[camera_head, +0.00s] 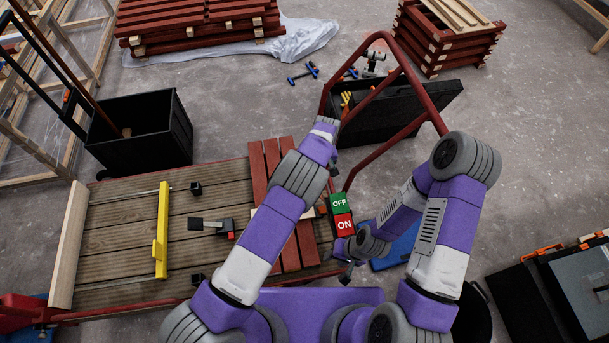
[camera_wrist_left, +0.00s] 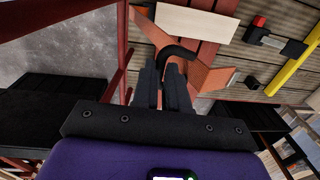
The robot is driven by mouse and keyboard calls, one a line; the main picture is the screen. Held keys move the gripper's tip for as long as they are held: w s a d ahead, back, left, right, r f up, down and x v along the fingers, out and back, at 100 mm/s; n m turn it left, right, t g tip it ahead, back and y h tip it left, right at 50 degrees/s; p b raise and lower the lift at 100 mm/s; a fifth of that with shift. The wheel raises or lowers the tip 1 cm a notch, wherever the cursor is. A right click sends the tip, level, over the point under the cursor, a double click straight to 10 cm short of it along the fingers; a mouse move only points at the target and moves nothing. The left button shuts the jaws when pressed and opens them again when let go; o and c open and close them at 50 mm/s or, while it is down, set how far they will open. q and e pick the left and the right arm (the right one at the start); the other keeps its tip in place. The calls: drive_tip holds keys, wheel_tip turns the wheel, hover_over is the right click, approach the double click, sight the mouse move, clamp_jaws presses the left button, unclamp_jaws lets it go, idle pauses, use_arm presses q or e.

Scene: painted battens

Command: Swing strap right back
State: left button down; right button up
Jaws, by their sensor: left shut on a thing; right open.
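My left gripper (camera_head: 333,168) reaches over the right end of the plank-topped cart (camera_head: 120,230), beside the red tubular handle (camera_head: 355,175). In the left wrist view its fingers (camera_wrist_left: 164,72) are shut on a dark curved piece (camera_wrist_left: 177,52). Orange-brown flat pieces (camera_wrist_left: 211,78) spread beside this piece; I cannot tell which is the right strap. Red battens (camera_head: 274,160) lie side by side on the cart, partly hidden by my left arm. A pale block (camera_wrist_left: 196,23) lies across them. My right gripper (camera_head: 346,272) is open and low at the cart's right end.
A green-and-red OFF/ON box (camera_head: 341,213) sits between my arms. A yellow bar (camera_head: 161,230) and a black-and-red clamp (camera_head: 212,226) are on the deck. A black bin (camera_head: 145,130) and an open black case (camera_head: 400,110) stand behind; toolboxes (camera_head: 575,285) are at right.

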use_arm(q)
drive_tip(key=w+d+f+b, duration=0.1)
drive_tip(key=d+b, duration=0.2)
drive_tip(key=d, duration=0.5)
use_arm(e)
drive_tip(key=shift+f, duration=2)
use_arm(q)
drive_tip(key=c, duration=1.2)
unclamp_jaws()
drive_tip(key=shift+o, duration=0.2)
wheel_tip(320, 180, up, 8)
drive_tip(key=p, duration=0.2)
drive_tip(key=shift+w+d, duration=0.2)
drive_tip(key=shift+d, duration=0.05)
use_arm(e)
wheel_tip(320, 180, up, 2)
drive_tip(key=shift+r, duration=0.1)
